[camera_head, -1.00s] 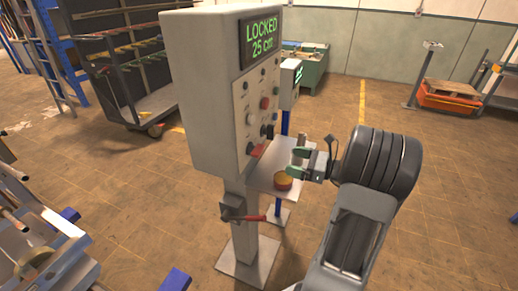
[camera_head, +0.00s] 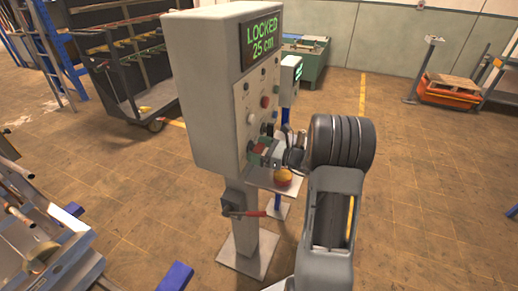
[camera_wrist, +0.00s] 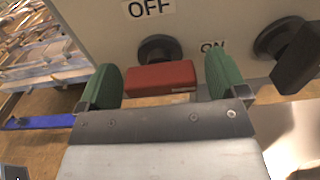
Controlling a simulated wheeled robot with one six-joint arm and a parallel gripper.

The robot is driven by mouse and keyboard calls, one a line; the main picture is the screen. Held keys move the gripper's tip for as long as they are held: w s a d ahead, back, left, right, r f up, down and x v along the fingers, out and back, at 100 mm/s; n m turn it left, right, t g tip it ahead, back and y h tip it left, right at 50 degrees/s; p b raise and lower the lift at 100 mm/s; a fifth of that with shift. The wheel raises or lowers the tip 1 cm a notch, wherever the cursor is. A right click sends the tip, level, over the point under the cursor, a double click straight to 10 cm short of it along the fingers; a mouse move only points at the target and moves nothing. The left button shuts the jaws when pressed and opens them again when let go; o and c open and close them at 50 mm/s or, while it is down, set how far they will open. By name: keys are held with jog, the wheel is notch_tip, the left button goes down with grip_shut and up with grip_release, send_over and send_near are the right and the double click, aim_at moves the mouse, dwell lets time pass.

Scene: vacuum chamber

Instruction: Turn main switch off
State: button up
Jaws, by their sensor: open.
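The main switch is a red handle (camera_wrist: 162,78) on a black round base (camera_wrist: 158,48), set on the panel between an OFF label (camera_wrist: 150,9) above and an ON label (camera_wrist: 212,46) to its right. The handle lies level in the wrist view. My gripper (camera_wrist: 165,85) is open, with one green finger at each end of the handle; I cannot tell whether they touch it. In the head view my gripper (camera_head: 264,152) is at the lower part of the control box (camera_head: 213,100), partly hiding the red handle.
A black knob (camera_wrist: 297,58) sits right of the switch. The box display (camera_head: 262,38) reads LOCKED 25 cm. A small shelf (camera_head: 258,178) with a yellow and red round thing (camera_head: 283,177) is below my gripper. A red-handled lever (camera_head: 245,213) is on the post.

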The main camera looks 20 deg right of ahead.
jog(key=c, duration=0.9)
jog(key=shift+c, duration=0.2)
